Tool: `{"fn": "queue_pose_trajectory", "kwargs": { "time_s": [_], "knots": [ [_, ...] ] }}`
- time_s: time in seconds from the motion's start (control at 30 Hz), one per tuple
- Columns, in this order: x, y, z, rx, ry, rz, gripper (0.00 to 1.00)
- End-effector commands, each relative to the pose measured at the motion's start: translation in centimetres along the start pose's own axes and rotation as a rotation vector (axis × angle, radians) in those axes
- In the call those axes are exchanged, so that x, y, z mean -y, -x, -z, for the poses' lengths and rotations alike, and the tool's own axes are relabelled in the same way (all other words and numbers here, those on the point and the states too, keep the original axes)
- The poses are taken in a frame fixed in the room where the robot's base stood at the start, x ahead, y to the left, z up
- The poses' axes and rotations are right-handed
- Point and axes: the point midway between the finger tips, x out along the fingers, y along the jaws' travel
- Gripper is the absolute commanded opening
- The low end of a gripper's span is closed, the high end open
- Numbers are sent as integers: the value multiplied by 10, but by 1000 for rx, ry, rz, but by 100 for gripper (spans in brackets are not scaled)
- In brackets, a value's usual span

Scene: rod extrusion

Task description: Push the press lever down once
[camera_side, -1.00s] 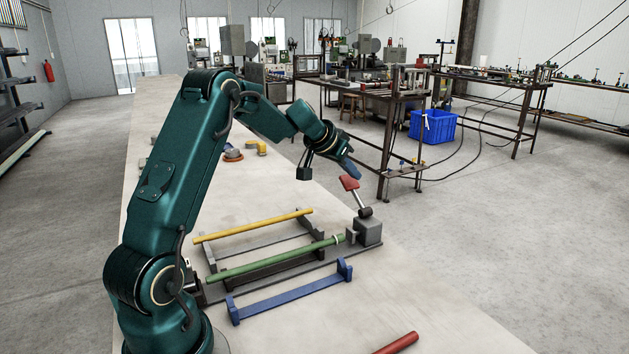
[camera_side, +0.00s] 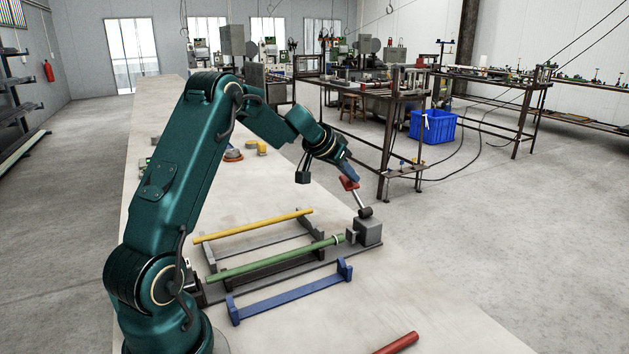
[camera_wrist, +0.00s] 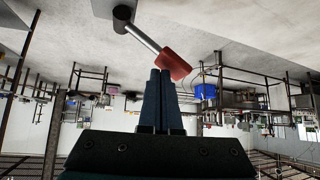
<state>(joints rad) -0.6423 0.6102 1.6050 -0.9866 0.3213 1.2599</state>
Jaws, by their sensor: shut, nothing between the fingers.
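The press lever (camera_side: 349,184) has a red handle on a grey metal arm and tilts up and to the left from its pivot. The pivot sits on a grey press block (camera_side: 368,232). My gripper (camera_side: 352,176) is shut and empty, with its tips right at the red handle in the side view. In the wrist view the shut fingers (camera_wrist: 161,76) lie just left of the red handle (camera_wrist: 174,66). I cannot tell whether they touch it. A green rod (camera_side: 275,260) lies in line with the press block, its right end near it.
An empty blue rack (camera_side: 290,292) stands in front, and a red rod (camera_side: 398,343) lies at the near edge. The tabletop right of the press is clear.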

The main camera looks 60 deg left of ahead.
Motion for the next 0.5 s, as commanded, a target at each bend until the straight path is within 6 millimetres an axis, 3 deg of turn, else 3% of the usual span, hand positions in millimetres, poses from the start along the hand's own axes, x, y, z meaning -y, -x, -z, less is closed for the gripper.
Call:
{"fn": "queue_pose_trajectory", "kwargs": {
  "time_s": [0.5],
  "knots": [
    [3,-5,-4,1,2,0,0]
  ]
}}
